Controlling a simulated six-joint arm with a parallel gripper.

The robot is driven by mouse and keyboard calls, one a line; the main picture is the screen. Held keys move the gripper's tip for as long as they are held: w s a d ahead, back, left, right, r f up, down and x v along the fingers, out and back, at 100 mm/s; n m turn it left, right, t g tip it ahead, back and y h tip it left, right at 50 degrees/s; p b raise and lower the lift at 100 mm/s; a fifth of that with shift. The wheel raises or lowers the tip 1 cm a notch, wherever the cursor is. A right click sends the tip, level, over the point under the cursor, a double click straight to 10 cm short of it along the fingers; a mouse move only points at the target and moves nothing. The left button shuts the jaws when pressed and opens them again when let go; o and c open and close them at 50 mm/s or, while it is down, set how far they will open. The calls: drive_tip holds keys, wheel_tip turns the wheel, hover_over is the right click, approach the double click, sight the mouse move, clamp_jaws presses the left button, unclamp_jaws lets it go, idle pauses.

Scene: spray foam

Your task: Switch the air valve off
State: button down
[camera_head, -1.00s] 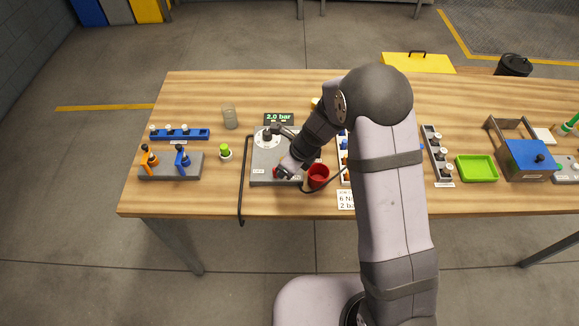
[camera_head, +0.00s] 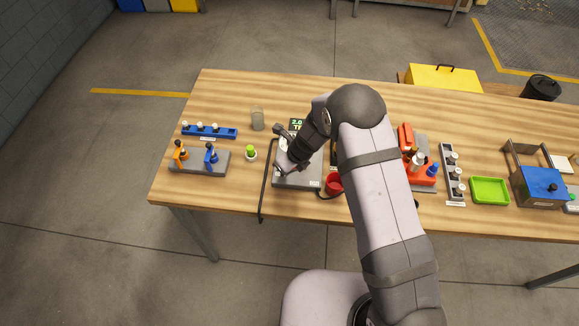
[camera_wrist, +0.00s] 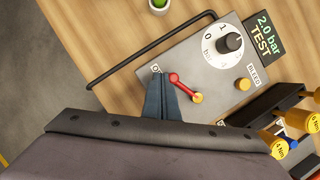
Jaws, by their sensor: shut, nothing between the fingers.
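The lever slants from upper left to lower right. A small label, partly covered, lies at its left. My gripper (camera_wrist: 163,82) is shut and empty, its fingers pointing down just left of the lever's upper-left end; I cannot tell whether they touch it. In the head view my gripper (camera_head: 283,168) is over the left part of the grey box (camera_head: 296,182), and the arm hides the lever.
A black dial (camera_wrist: 229,42), a "2.0 bar TEST" display (camera_wrist: 263,35) and a brass bleed knob (camera_wrist: 243,84) are nearby. A black hose (camera_wrist: 130,62) runs along the box's left.

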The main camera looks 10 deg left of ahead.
drive_tip(key=shift+w+a+p, duration=0.35)
drive_tip(key=shift+w+a, duration=0.15)
drive_tip(key=shift+w, duration=0.4)
idle(1.4)
drive_tip(key=shift+s+f+b, duration=0.2)
drive_tip(key=shift+s+b, duration=0.75)
drive_tip(key=shift+b, duration=0.15)
drive_tip(key=shift+s+f+b, duration=0.1)
drive_tip(key=shift+s+b, duration=0.85)
drive_tip(key=shift+b, duration=0.2)
drive_tip(key=s+r+p, duration=0.2)
drive_tip(key=s+r, duration=0.2)
drive_tip(key=r, duration=0.6)
drive_tip(key=shift+d, duration=0.1)
